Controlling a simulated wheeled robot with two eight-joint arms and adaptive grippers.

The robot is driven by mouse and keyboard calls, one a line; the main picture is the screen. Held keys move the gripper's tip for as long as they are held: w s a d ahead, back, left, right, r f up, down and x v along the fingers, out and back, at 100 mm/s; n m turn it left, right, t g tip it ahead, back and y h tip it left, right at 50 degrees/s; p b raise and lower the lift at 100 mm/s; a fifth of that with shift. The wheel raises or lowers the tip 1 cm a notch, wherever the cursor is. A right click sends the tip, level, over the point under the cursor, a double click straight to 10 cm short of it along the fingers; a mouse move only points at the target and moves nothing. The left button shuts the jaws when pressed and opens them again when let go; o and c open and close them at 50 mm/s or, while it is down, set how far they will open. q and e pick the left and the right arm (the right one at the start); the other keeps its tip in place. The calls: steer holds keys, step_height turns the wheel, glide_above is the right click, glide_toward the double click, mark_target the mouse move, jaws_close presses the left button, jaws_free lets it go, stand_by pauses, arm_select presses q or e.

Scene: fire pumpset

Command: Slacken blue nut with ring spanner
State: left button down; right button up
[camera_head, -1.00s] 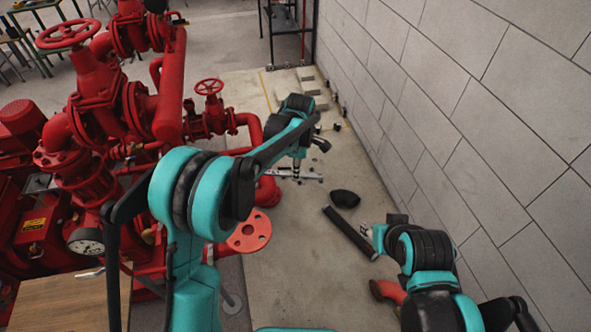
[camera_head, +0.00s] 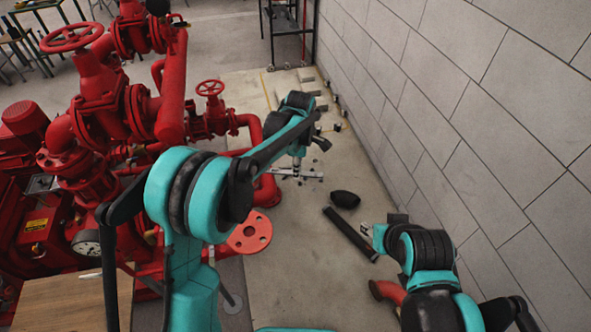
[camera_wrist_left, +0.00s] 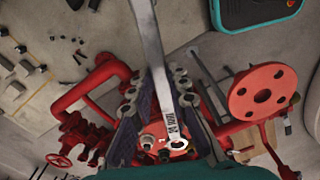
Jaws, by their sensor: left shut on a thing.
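My left gripper (camera_head: 297,162) is out over the concrete floor, beyond the red pipework's lower elbow. In the left wrist view its two padded fingers (camera_wrist_left: 155,95) are shut on the ring spanner (camera_wrist_left: 158,65). The spanner is a long silver bar, with a ring end (camera_wrist_left: 178,144) and printed marks near it. In the head view the spanner shows as a thin silver bar (camera_head: 311,178) under the gripper. My right gripper (camera_head: 367,232) is near the wall side; its jaws are too small to judge. I cannot make out a blue nut in either view.
Red pumps, pipes and valve wheels (camera_head: 70,37) fill the left. A red flange (camera_head: 250,232) stands beside my left arm. A black pipe (camera_head: 350,235) and black elbow (camera_head: 345,199) lie on the floor. A tiled wall (camera_head: 480,100) closes off the right.

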arm_select(q)
steer(key=shift+d+r+p, duration=0.1)
steer(key=shift+r+p, duration=0.8)
steer(key=shift+r, duration=0.65)
steer(key=shift+d+f, duration=0.1)
